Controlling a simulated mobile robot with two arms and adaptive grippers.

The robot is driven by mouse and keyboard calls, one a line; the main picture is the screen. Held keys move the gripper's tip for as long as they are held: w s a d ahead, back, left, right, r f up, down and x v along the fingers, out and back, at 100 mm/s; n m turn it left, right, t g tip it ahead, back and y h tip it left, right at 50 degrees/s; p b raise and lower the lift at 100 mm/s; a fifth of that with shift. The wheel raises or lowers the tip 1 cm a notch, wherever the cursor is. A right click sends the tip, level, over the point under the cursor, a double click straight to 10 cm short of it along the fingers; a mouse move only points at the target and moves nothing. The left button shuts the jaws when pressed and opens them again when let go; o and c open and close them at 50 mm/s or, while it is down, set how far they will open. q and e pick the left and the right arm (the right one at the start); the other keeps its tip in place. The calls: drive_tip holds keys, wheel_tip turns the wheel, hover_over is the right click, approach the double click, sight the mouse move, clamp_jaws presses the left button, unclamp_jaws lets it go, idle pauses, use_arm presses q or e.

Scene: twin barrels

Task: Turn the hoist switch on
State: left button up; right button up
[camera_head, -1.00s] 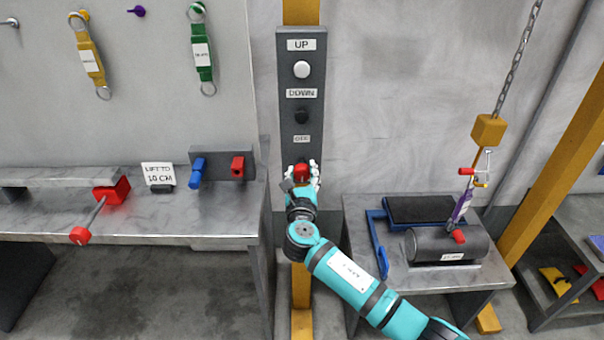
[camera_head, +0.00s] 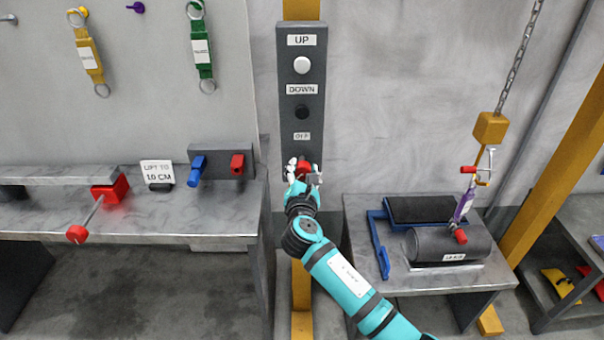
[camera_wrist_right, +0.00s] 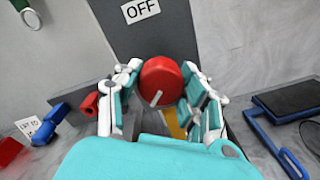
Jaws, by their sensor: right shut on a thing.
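The hoist switch is a red round knob (camera_wrist_right: 161,82) with a white line mark, below the OFF label on the grey control panel (camera_head: 302,140). The mark slants on the knob's face in the right wrist view. My right gripper (camera_wrist_right: 160,100) is shut on the knob, with white and teal fingers on its left and right sides. In the head view my right gripper (camera_head: 304,176) is at the lower end of the panel and partly covers the red knob (camera_head: 303,168). My left gripper is not in view.
A white UP button (camera_head: 302,65) and a dark DOWN button (camera_head: 302,112) sit above. At right, a dark cylinder (camera_head: 430,246) lies on a small table under a chain with a yellow block (camera_head: 490,128). A workbench (camera_head: 130,220) stands at left.

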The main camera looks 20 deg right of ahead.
drive_tip(key=m+b, duration=0.1)
drive_tip(key=m, duration=0.3)
drive_tip(key=shift+f+m, duration=0.1)
drive_tip(key=shift+m, duration=0.2)
drive_tip(key=shift+m+b, duration=0.95)
drive_tip(key=shift+m, duration=1.25)
drive_tip(key=o, duration=1.2)
drive_tip(key=shift+s+a, duration=0.1)
drive_tip(key=shift+s, duration=0.05)
drive_tip(key=v, duration=1.1)
drive_tip(key=shift+s, duration=0.4)
